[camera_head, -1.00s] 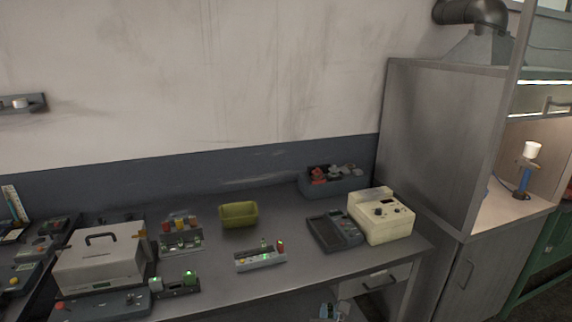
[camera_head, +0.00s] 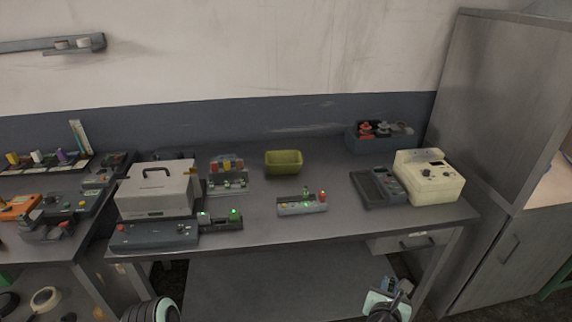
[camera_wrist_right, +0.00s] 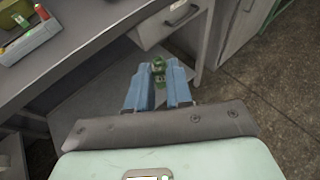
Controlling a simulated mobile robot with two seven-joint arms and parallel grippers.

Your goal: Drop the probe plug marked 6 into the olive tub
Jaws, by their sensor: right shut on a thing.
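The olive tub (camera_head: 284,170) stands empty, as far as I can see, towards the back middle of the grey table. My right gripper (camera_head: 392,288) is low in front of the table's front edge, well below and to the right of the tub. In the right wrist view its blue fingers (camera_wrist_right: 158,88) are shut on a small green plug (camera_wrist_right: 158,70). I cannot read a number on the plug. Part of the tub shows at the top left corner of that view (camera_wrist_right: 12,16). My left gripper is not in view.
A grey block (camera_head: 300,208) with small plugs stands just in front of the tub. A clear rack (camera_head: 228,184) is to its left, a dark meter (camera_head: 378,188) and a cream instrument (camera_head: 430,180) to its right. The table's front edge and drawer (camera_head: 405,243) are near my right gripper.

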